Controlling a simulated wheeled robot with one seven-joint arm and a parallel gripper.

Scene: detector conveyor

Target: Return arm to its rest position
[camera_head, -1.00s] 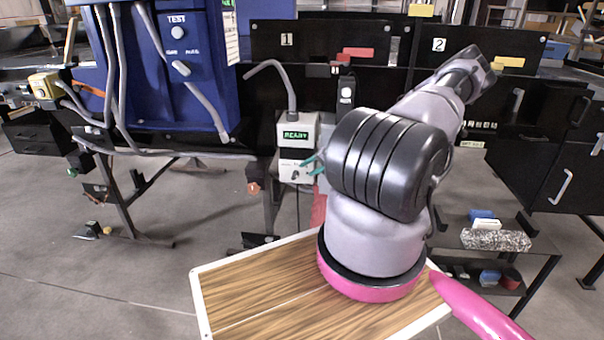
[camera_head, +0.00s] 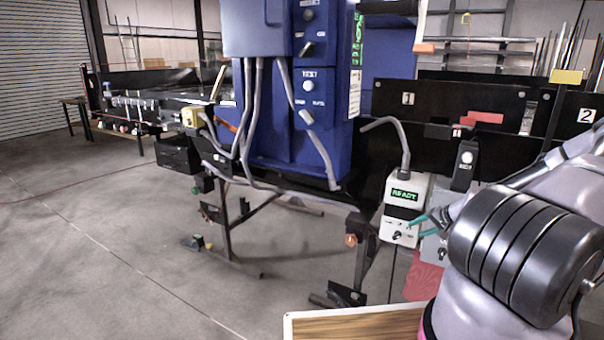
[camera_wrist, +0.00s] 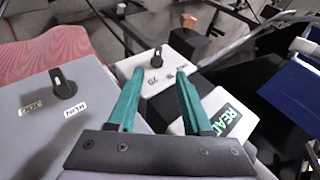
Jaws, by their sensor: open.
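My arm rises at the lower right of the head view, with its dark ribbed joint in front. My gripper (camera_head: 412,222) shows there as two small teal fingers beside the lower part of the white READY box (camera_head: 406,194). In the wrist view my gripper (camera_wrist: 161,76) is open, its fingers apart with nothing between them but a view of the white box's knob panel (camera_wrist: 148,66). The box's green READY display (camera_wrist: 224,118) is partly behind the right finger. I cannot tell whether the fingers touch the box.
A grey box (camera_wrist: 62,112) with a black knob is close on the left in the wrist view. A blue machine (camera_head: 330,120) with hanging cables stands left of the READY box. The black conveyor side (camera_head: 400,130) runs behind. Open floor (camera_head: 120,240) lies at left.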

